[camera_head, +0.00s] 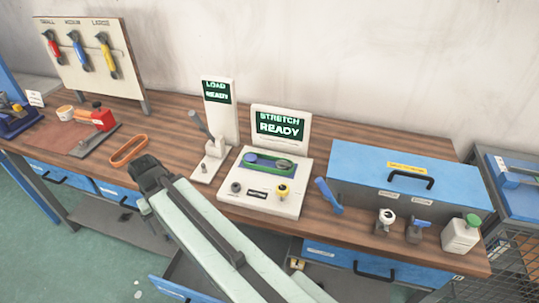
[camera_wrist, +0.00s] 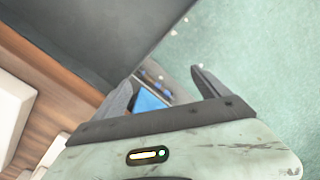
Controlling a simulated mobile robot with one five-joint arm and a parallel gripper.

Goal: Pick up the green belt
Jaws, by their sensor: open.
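A green band (camera_head: 301,165) shows on the white stretch station, running along the recess with a purple-blue piece at its left end. It looks like the green belt, but it is too small to tell how it is seated. My gripper (camera_head: 150,172) is in front of the bench's front edge, left of and well apart from the station. In the wrist view its two fingers (camera_wrist: 163,88) are spread with nothing held between them. The wrist view does not show the green belt.
An orange belt (camera_head: 128,150) lies on the wooden bench. A lever stand (camera_head: 213,155) stands left of the stretch station (camera_head: 262,205). A lower drawer (camera_head: 180,288) is open; green floor (camera_wrist: 260,60) is below.

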